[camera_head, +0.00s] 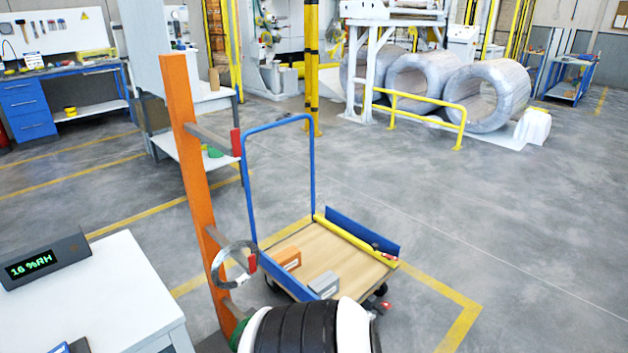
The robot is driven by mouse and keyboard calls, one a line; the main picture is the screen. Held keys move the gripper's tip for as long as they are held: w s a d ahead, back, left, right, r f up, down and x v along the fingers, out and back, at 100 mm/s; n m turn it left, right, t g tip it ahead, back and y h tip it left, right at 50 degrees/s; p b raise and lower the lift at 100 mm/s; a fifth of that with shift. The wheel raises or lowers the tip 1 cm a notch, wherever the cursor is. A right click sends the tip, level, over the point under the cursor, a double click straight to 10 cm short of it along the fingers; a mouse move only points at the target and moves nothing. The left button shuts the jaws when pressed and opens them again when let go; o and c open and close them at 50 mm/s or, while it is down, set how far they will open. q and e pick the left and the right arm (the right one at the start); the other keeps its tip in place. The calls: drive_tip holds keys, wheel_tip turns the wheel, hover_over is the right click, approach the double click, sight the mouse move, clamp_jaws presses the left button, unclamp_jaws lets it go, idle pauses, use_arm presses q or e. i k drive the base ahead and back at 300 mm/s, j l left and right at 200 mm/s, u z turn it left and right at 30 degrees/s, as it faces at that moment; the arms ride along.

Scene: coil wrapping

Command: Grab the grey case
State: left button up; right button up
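A small grey case (324,284) lies on the wooden deck of a blue-framed cart (345,247), near the deck's front left edge. A small orange case (289,258) sits just behind and left of it, apart from it. Neither of my grippers shows in the head view, so their state and distance to the grey case cannot be seen.
An orange post (188,165) with red-tipped prongs stands left of the cart; a ring (219,270) hangs on one. A white table (95,305) with a humidity display (42,261) is at left. Floor right of the cart is clear.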

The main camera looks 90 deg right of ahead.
sight(327, 285)
drive_tip(key=z, duration=2.85)
drive_tip(key=i+l, duration=0.7)
drive_tip(key=i, duration=0.25)
